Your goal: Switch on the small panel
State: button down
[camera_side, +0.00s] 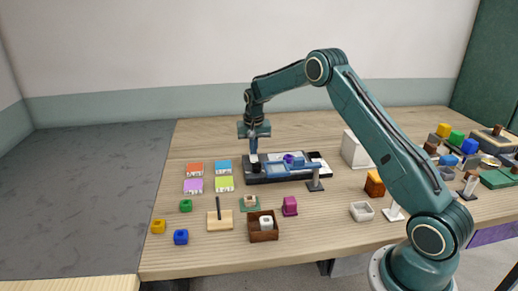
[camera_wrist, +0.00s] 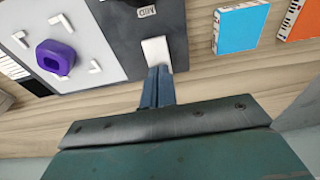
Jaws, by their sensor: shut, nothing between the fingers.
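The small panel is a low dark board (camera_side: 262,181) near the back middle of the table. In the wrist view, its dark end (camera_wrist: 115,40) carries a pale switch-like tab (camera_wrist: 155,52) and a small label (camera_wrist: 146,11). My gripper (camera_side: 254,155) points down over the left end of the board. In the wrist view my gripper (camera_wrist: 159,72) is shut and empty, its tips right at the near edge of the pale tab. I cannot tell whether they touch it. The switch's on or off position is unclear.
A purple ring-shaped piece (camera_wrist: 55,57) sits on the board's pale plate (camera_wrist: 88,18) among white corner marks. A blue tile (camera_wrist: 240,27) and an orange tile (camera_wrist: 300,22) lie beside the board. A brown box (camera_side: 263,236) and several small blocks stand nearer the front edge.

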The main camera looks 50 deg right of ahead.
aim_at(254, 159)
jog(key=shift+d+f, duration=0.1)
jog(key=shift+f, duration=0.15)
jog(key=shift+s+a, duration=0.1)
jog(key=shift+a, duration=0.1)
jog(key=shift+s+a+r, duration=0.1)
jog(key=shift+s+a, duration=0.3)
jog(key=shift+r, duration=0.15)
dwell(0.4)
notch_tip(254, 159, up, 14)
jog(key=s+a, duration=0.1)
jog(key=shift+s+a, duration=0.25)
dwell(0.4)
jog(key=shift+w+d, duration=0.45)
jog(key=shift+w, duration=0.1)
dwell(0.4)
